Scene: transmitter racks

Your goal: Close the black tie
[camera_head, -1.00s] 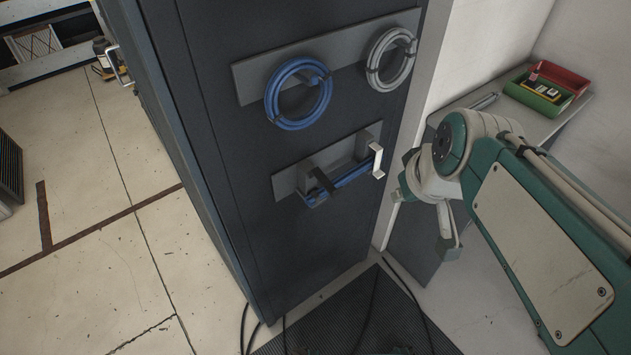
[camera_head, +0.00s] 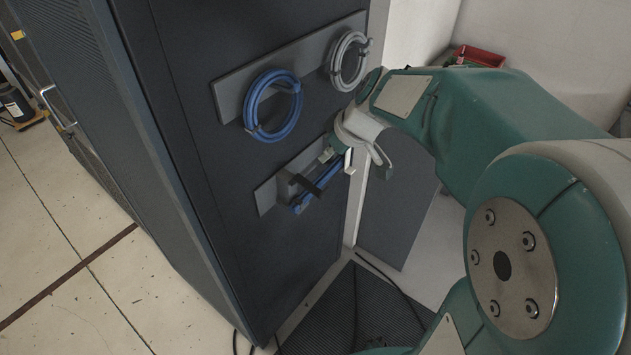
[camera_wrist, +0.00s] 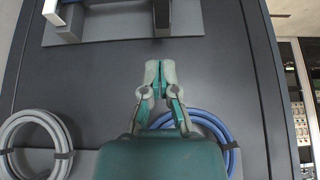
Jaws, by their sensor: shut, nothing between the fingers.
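The black tie (camera_head: 307,185) is a dark strap by the blue cable bundle (camera_head: 302,203) on the lower grey plate (camera_head: 266,196) of the dark rack. It sticks out from the bundle, and I cannot tell how its end sits. A dark piece, perhaps the tie, shows at the top edge of the wrist view (camera_wrist: 160,12). My gripper (camera_wrist: 161,70) is shut and empty, its fingertips together in front of the rack face. In the head view it is near the plate's upper right, above the tie and partly hidden by my arm.
A blue cable coil (camera_head: 249,112) and a grey coil (camera_head: 335,62) hang on the upper plate (camera_head: 228,98). A pale bracket (camera_head: 348,160) juts out at the lower plate's right end. Loose black cables lie on the floor mat (camera_head: 340,310). A red tray (camera_head: 478,56) stands behind my arm.

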